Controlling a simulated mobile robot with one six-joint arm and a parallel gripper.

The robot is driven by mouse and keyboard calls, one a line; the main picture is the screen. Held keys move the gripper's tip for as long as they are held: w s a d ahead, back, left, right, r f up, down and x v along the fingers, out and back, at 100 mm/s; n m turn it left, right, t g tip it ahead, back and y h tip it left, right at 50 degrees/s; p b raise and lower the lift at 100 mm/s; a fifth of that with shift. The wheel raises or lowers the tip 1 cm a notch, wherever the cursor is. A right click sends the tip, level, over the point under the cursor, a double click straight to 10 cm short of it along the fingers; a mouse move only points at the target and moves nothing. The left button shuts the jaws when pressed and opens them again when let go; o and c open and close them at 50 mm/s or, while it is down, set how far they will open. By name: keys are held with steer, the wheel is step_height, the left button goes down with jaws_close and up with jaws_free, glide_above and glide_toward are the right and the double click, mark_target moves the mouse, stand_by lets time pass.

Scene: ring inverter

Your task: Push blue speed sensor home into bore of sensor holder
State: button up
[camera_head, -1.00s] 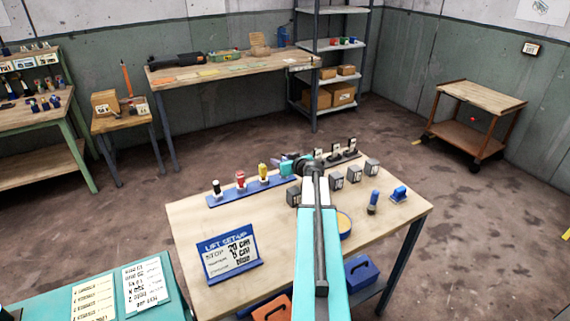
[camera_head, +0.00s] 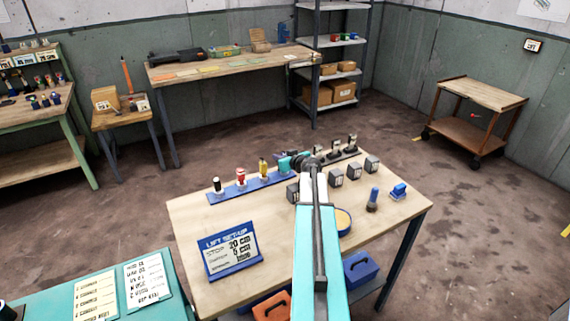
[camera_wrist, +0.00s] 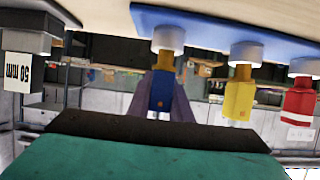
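In the wrist view, which is upside down, the blue speed sensor (camera_wrist: 160,92) stands in a white-collared sensor holder (camera_wrist: 168,36). A brownish-yellow neck shows between its blue body and the collar, longer than the neck on the yellow sensor. My gripper (camera_wrist: 162,100) is at the blue sensor, with purplish-grey surfaces on both sides of it. I cannot tell whether they touch it. In the head view my gripper (camera_head: 284,157) is at the right part of the blue rail (camera_head: 225,193), and it and my arm hide the blue sensor there.
The yellow sensor (camera_head: 263,167), red sensor (camera_head: 241,177) and black sensor (camera_head: 217,185) stand left along the rail. A sign (camera_head: 230,254) stands at the front left. The middle-left tabletop is clear.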

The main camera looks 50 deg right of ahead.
jaws_close()
steer(key=shift+r, duration=0.2)
step_height(320, 180, up, 10)
steer(key=b, duration=0.2)
steer(key=shift+f+b, duration=0.2)
steer(key=shift+b, duration=0.2)
stand_by(0.6)
